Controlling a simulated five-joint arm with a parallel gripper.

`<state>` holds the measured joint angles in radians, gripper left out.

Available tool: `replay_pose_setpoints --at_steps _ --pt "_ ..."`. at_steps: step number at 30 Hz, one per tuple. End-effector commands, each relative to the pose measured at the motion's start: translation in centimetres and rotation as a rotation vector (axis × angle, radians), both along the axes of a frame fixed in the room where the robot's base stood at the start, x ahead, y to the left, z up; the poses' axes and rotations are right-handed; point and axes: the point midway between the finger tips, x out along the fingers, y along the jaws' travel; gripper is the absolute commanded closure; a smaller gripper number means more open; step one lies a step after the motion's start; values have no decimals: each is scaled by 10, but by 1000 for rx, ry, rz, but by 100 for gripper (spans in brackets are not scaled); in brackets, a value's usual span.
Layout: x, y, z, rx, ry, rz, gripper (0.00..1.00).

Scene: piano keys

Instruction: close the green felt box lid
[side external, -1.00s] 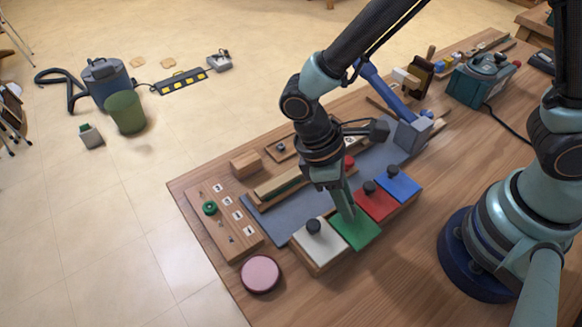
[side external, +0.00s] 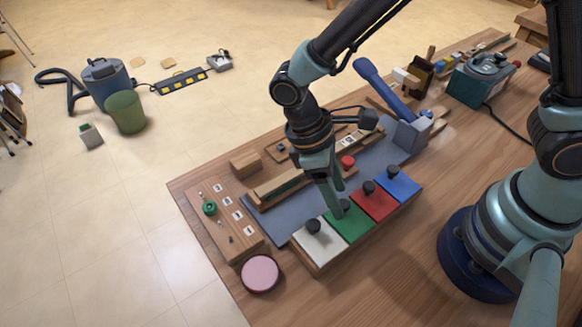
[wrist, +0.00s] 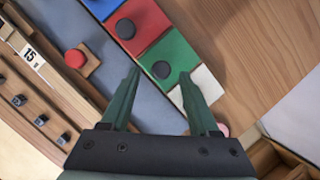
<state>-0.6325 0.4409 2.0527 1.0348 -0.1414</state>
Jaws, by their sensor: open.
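The green felt box lid (side external: 348,227) lies flat in the row of colored lids, between the white and red ones, and looks level with them. Its black knob (wrist: 161,70) shows in the wrist view, and the green felt (wrist: 174,48) is bare around it. My gripper (side external: 338,213) points down at the lid's back edge, close to the knob; I cannot tell whether it touches. In the wrist view my gripper (wrist: 160,78) is open, with the knob between the fingertips in the picture and nothing held.
The white lid (side external: 314,243), red lid (side external: 376,204) and blue lid (side external: 402,184) flank the green one. A pink round pad (side external: 260,273) sits near the table edge. A blue lever (side external: 378,85) stands behind. Bare wood lies in front of the row.

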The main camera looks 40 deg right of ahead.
Motion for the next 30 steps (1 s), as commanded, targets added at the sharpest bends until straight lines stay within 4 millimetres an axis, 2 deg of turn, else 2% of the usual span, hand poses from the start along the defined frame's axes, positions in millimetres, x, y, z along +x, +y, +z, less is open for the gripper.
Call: replay_pose_setpoints --at_steps 15,21,30 --pt "30 22 88 4 -6 0 38" --pt "35 25 104 3 -4 0 38" --pt "35 25 106 2 -2 0 38"
